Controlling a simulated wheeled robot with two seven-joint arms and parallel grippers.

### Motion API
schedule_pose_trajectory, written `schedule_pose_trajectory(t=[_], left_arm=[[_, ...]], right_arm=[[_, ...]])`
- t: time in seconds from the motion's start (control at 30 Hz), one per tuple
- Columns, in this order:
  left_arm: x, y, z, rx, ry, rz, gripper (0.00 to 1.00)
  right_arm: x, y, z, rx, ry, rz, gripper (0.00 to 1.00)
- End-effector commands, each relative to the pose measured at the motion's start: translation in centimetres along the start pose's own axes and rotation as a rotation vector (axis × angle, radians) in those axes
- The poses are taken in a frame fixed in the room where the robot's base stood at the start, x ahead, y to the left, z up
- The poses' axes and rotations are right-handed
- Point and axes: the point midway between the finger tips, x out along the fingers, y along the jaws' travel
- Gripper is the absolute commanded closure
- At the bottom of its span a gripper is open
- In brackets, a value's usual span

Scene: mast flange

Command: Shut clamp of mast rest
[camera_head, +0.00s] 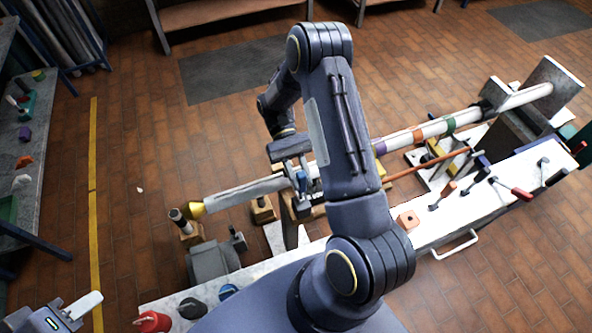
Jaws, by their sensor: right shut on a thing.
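A long pale mast (242,192) with coloured bands and a yellow end lies from lower left to upper right across its supports. A mast rest (263,210) with a wood-coloured block stands under its near part. My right gripper (301,180) points down at the mast by a small blue clamp (301,178). It is shut on a part there, seemingly of this clamp, but the fingers hide which part. My arm hides the middle of the mast. My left gripper (72,308) is at the lower left corner, far from the mast, partly cut off; one pale finger shows.
A pale bench (460,215) carries several levers with coloured handles. A grey vise-like block (213,260) and a red-topped pot (152,321) stand at the front left. A shelf (45,140) with small items runs along the left. The brick floor between is mostly clear.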

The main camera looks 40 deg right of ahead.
Motion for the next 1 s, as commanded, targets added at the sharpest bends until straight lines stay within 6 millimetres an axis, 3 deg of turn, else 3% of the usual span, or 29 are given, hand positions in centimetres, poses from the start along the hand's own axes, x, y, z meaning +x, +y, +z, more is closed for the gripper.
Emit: schedule_pose_trajectory(t=[0.47,0.5,0.63,1.0], left_arm=[[0.05,-0.03,0.03,0.000,0.000,0.000,0.64],[0.05,-0.03,0.03,0.000,0.000,0.000,0.64],[0.05,-0.02,0.03,0.000,0.000,0.000,0.64],[0.24,-0.11,0.12,0.000,0.000,0.000,0.64]], right_arm=[[0.34,0.03,-0.02,0.000,-0.019,-0.001,1.00],[0.35,0.03,-0.02,0.000,-0.019,-0.001,0.74],[0.32,0.03,-0.01,0.000,-0.018,0.000,0.57],[-0.25,0.03,-0.11,0.000,-0.016,0.000,0.56]])
